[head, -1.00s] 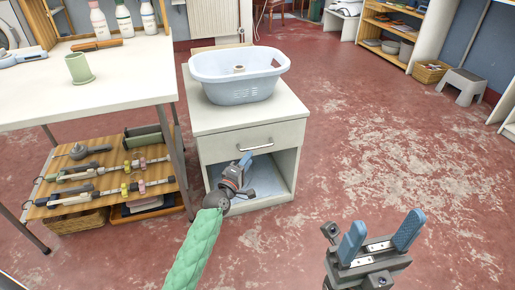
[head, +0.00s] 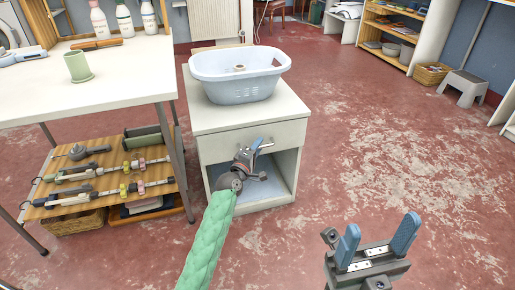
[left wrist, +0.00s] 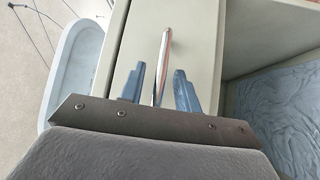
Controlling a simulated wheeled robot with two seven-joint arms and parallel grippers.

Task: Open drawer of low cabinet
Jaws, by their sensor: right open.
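The low cabinet (head: 208,122) is pale grey, with one drawer (head: 222,146) above an open compartment. The drawer is shut, and its silver bar handle shows in the left wrist view (left wrist: 161,70). My left gripper (head: 256,146) is at the drawer front; in the left wrist view its two blue fingers (left wrist: 158,88) stand apart, one on each side of the handle, with gaps visible. In the head view the gripper hides part of the handle. My right gripper (head: 377,242) is open and empty over the floor at the lower right.
A light blue laundry basket (head: 240,89) stands on the cabinet top. A white table (head: 120,88) with a lower wooden shelf (head: 62,208) is close on the left. The red floor (head: 400,150) to the right is clear. A grey step stool (head: 462,86) stands far right.

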